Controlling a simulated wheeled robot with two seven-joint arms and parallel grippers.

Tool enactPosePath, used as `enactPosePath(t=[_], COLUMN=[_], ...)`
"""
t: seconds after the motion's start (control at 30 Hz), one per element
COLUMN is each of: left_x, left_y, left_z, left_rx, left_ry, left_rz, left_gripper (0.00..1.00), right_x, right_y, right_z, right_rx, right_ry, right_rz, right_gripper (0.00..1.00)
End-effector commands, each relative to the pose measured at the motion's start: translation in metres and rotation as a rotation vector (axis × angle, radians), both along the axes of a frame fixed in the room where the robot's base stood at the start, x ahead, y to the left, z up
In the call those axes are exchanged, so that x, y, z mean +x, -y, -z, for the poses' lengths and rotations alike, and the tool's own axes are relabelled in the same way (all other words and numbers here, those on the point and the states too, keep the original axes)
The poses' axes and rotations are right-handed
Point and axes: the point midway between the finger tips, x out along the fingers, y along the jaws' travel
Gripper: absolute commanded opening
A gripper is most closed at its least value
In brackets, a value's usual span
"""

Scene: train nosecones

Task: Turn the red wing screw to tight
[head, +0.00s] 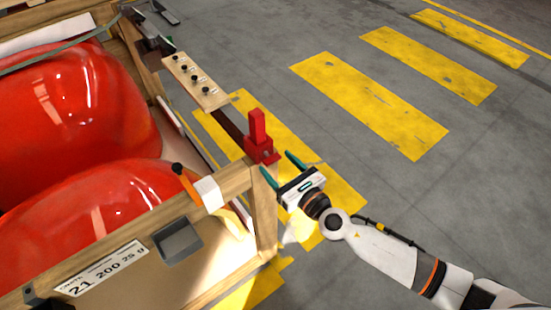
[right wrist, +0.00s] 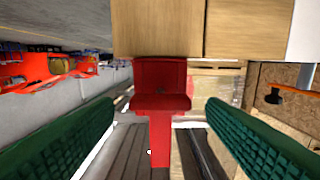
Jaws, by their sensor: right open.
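The red wing screw (head: 258,138) is at the near corner of the wooden crate, with a tall red tab standing up from a red base. My right gripper (head: 278,164) is just below and right of it in the head view, its green fingers pointing at it. In the right wrist view the red wing screw (right wrist: 162,100) shows between the two spread green fingers of the right gripper (right wrist: 161,106), with gaps on both sides. The right gripper is open and holds nothing. My left gripper is not in view.
The wooden crate (head: 262,215) holds large glossy red nosecones (head: 75,110). A light plate with black knobs (head: 196,82) lies along its edge. An orange-handled tool (head: 187,183) and white block (head: 207,192) are near the corner post. The striped floor at right is clear.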

Motion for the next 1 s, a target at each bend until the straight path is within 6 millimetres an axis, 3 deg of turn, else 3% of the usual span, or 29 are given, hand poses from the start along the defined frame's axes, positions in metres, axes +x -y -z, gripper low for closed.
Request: enactPosePath(t=[0.17, 0.47, 0.77, 1.0], left_x=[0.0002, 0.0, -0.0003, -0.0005], left_y=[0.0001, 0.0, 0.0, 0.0], left_z=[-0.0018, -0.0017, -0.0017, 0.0], left_rx=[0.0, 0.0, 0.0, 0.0], left_ry=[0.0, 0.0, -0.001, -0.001], left_rz=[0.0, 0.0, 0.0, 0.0], left_gripper=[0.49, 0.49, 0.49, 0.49], right_x=[0.0124, 0.0143, 0.0141, 0.0141], right_y=[-0.0089, -0.0105, -0.0101, -0.01], right_z=[0.0002, 0.0005, 0.0006, 0.0013], right_rx=[-0.001, 0.0, 0.0, 0.019], right_ry=[-0.001, -0.001, -0.001, -0.015], right_rz=[0.001, 0.0, 0.001, 0.001], right_gripper=[0.65, 0.65, 0.21, 0.21])
